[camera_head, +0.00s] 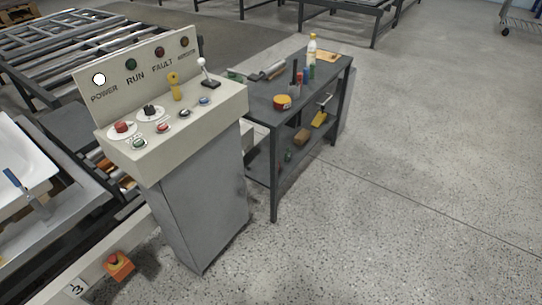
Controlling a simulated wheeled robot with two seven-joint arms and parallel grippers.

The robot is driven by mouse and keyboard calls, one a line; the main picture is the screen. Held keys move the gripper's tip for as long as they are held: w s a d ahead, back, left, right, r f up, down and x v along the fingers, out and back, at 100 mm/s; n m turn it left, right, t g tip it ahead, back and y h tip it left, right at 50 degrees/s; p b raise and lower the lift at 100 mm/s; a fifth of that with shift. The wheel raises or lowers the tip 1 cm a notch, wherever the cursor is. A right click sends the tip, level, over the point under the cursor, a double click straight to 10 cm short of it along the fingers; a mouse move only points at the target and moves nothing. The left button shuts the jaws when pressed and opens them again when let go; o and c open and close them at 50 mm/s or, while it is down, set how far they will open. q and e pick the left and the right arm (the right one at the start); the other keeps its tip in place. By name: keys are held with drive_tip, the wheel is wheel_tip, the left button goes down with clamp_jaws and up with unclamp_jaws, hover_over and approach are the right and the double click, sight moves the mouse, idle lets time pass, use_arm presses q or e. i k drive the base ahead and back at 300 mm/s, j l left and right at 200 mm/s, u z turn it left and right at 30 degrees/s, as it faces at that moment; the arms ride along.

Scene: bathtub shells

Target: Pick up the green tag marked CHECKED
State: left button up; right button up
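No tag with a readable CHECKED mark shows. A small green thing (236,76) lies at the far left end of the dark workbench (262,106), partly behind the control console's lever. It is too small to tell whether it is a tag or bears any writing. Another small greenish thing (288,156) is on the bench's lower shelf, also unclear. Neither of my grippers is in view, and nothing is seen being held.
A control console (205,215) with buttons and a lever stands left of the bench. The bench top holds a bottle (311,52), a yellow-red roll (282,102) and tools. A white tub (22,160) sits at left. Open floor (420,190) lies at right.

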sight(287, 154)
drive_tip(key=i+l+u, duration=0.25)
drive_tip(key=u, duration=0.15)
drive_tip(key=i+l+u, duration=0.2)
drive_tip(key=u, duration=0.25)
